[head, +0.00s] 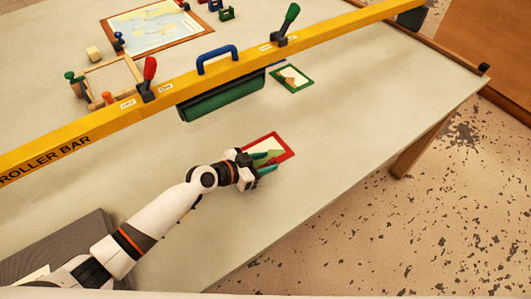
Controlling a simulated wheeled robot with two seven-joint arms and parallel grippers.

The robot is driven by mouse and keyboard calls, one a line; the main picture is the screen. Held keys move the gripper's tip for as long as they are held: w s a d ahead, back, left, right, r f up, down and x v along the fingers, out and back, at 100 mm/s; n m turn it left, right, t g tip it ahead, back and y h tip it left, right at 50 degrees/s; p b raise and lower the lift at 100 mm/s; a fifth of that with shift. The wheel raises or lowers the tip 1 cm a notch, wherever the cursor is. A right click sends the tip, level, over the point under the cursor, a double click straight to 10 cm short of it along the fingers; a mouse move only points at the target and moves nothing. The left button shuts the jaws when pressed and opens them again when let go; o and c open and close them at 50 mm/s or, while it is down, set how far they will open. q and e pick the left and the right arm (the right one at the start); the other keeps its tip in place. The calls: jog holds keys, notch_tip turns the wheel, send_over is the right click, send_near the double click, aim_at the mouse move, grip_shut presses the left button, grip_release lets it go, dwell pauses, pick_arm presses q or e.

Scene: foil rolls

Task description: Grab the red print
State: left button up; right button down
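The red print (283,144), a small picture with a red frame, lies flat on the pale table on the near side of the yellow roller bar. My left gripper (266,163) is over the print's left and lower part and hides some of it. Its green-tipped fingers look spread apart. I cannot tell whether they touch the print. My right gripper is not in view.
The yellow roller bar (330,38) with a blue handle (217,58) and green roller (222,100) crosses the table beyond my gripper. A map board (157,27) lies farther back. The table's right side is clear.

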pick_arm(q)
jog(key=shift+x, duration=0.85)
jog(key=shift+a, duration=0.1)
grip_shut()
